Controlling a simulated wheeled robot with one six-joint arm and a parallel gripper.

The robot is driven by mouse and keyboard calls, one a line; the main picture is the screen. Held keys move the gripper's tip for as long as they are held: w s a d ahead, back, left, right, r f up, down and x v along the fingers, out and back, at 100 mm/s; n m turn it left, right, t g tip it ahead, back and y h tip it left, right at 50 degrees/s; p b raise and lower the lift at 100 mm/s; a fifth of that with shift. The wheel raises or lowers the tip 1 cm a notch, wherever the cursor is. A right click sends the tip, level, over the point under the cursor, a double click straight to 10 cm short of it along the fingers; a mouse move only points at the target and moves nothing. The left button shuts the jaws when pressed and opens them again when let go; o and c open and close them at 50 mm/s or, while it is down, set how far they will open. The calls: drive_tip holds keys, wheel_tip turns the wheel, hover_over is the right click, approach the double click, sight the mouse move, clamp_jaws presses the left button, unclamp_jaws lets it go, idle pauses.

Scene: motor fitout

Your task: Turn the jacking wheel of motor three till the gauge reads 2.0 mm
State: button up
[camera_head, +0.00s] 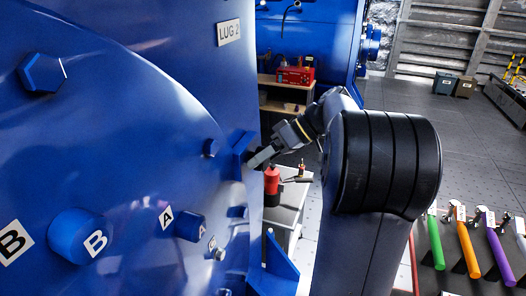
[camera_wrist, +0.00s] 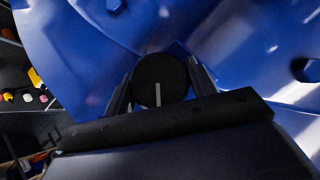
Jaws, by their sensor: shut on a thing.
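The jacking wheel (camera_wrist: 158,72) is a round black knob with a pale line, which points down in the wrist view. My gripper (camera_wrist: 161,84) has a finger on each side of the wheel and is shut on it. In the head view my gripper (camera_head: 252,162) reaches in from the right to the edge of the blue motor housing (camera_head: 130,120). The wheel cannot be made out there. No gauge face or reading can be made out in either view.
The blue housing carries bolts and labelled stubs, such as stub B (camera_head: 82,236). A red object (camera_head: 272,180) stands on a grey cabinet (camera_head: 284,214) just below my gripper. A red toolbox (camera_head: 295,75) sits on a bench behind. Coloured bars (camera_head: 466,250) lie at lower right. Open floor lies at right.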

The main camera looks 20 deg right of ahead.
drive_tip(key=shift+m+y+p, duration=0.3)
drive_tip(key=shift+y, duration=0.1)
drive_tip(key=o, duration=1)
drive_tip(key=shift+d, duration=0.1)
drive_tip(key=v, duration=1)
drive_tip(key=shift+d+r, duration=0.25)
drive_tip(key=shift+d, duration=0.05)
drive_tip(key=shift+w, duration=0.1)
